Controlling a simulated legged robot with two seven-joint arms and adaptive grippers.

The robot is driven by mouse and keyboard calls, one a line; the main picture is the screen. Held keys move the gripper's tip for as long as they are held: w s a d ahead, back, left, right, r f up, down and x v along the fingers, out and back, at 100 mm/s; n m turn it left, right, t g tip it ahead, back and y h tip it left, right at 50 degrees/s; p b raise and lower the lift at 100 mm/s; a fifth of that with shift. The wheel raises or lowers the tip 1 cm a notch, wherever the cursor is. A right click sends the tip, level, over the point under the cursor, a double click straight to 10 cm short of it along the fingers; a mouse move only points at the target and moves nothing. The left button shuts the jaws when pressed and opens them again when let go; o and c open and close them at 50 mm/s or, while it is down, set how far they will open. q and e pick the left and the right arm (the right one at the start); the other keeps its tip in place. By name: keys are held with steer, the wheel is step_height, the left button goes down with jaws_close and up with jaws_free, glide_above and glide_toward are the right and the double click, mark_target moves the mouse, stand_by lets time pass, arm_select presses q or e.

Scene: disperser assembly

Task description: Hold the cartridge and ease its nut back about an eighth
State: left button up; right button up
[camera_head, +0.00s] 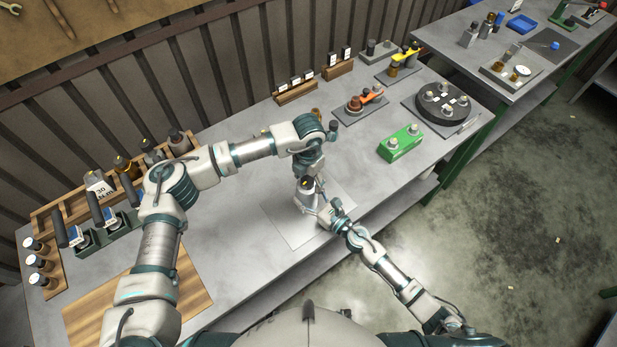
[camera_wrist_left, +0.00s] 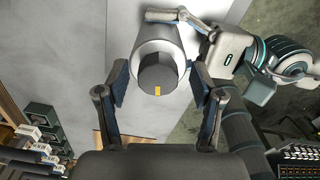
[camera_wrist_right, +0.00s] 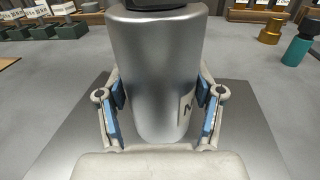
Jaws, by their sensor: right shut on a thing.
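The cartridge is a silver metal cylinder (camera_wrist_right: 155,70) with a partly visible label, standing over a grey plate. Its dark nut (camera_wrist_left: 158,74) bears a yellow mark on the side nearest the left wrist camera; only its lower edge shows in the right wrist view (camera_wrist_right: 155,4). My right gripper (camera_wrist_right: 161,105) is shut on the cartridge body from the side. My left gripper (camera_wrist_left: 158,88) points down from above, its blue-padded fingers on either side of the nut with gaps visible. In the head view the cartridge (camera_head: 306,198) is partly hidden by my arms.
A green block (camera_head: 401,142) and a round dark fixture (camera_head: 442,102) stand to the right on the bench. Wooden and green racks line the left side, near a wooden board (camera_head: 190,300). The grey plate (camera_head: 290,228) around the cartridge is otherwise clear.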

mark_target(309, 180)
arm_select(q)
step_height(309, 180, up, 12)
stand_by(0.6)
arm_select(e)
steer(key=o, duration=1.7)
